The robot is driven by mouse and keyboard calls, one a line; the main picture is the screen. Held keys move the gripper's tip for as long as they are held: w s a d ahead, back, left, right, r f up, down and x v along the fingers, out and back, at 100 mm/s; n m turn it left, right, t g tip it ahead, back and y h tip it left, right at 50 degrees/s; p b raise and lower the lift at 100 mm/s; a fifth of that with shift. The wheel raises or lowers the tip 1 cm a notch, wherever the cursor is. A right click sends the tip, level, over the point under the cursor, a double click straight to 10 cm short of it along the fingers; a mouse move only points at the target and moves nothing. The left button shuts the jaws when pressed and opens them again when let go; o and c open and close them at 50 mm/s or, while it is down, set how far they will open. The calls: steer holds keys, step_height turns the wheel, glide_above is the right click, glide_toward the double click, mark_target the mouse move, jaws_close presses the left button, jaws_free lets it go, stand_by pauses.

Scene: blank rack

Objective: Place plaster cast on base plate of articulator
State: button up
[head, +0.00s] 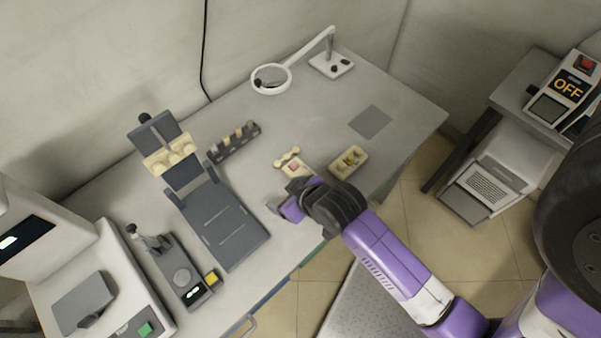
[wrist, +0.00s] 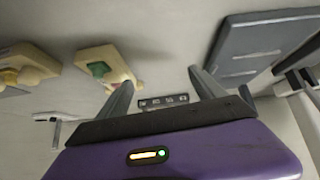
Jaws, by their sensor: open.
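A cream plaster cast (head: 296,168) with a pinkish top patch lies on the table, beyond my gripper (head: 284,204). In the wrist view a cream cast (wrist: 121,66) with a green patch shows just beyond the left finger. The articulator (head: 168,130) is dark grey, with a cream upper cast (head: 170,156) on its raised arm. Its flat base plate (head: 222,228) is bare and lies left of my gripper; a dark plate (wrist: 262,42) shows at upper right in the wrist view. My gripper is open and empty between its fingers (wrist: 160,80), apart from the cast.
A cream tray (head: 348,162) with yellowish pieces stands right of the cast. A dark rack (head: 233,143) with several blanks stands behind the base plate. A ring magnifier (head: 271,78) is at the back. A small device (head: 180,275) stands at front left. The table's right side has free room.

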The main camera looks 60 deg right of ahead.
mark_target(302, 174)
steer(key=w+d+r+g, duration=0.1)
steer(key=d, duration=0.1)
steer(key=w+d+r+g+p, duration=0.1)
steer(key=w+d, duration=0.1)
steer(key=d, duration=0.1)
steer(key=w+d+r+g, duration=0.1)
steer(key=w+d, duration=0.1)
steer(key=d, duration=0.1)
steer(key=shift+w+m, duration=0.1)
steer(key=shift+m, duration=0.3)
steer(key=s+g, duration=0.1)
steer(key=s+r+g+y, duration=0.1)
steer(key=s+g, duration=0.1)
steer(key=s+d+g+y+p, duration=0.1)
steer(key=shift+s+r, duration=0.2)
steer(key=shift+r, duration=0.1)
step_height(302, 174, down, 2)
steer(key=shift+s+f+g, duration=0.1)
steer(key=shift+s+g, duration=0.05)
steer(key=shift+g, duration=0.15)
steer(key=shift+d+f+p, duration=0.15)
steer(key=shift+f+p, duration=0.4)
steer(key=shift+f, duration=2.15)
steer(key=c, duration=1.6)
jaws_close()
steer(key=shift+r, duration=0.1)
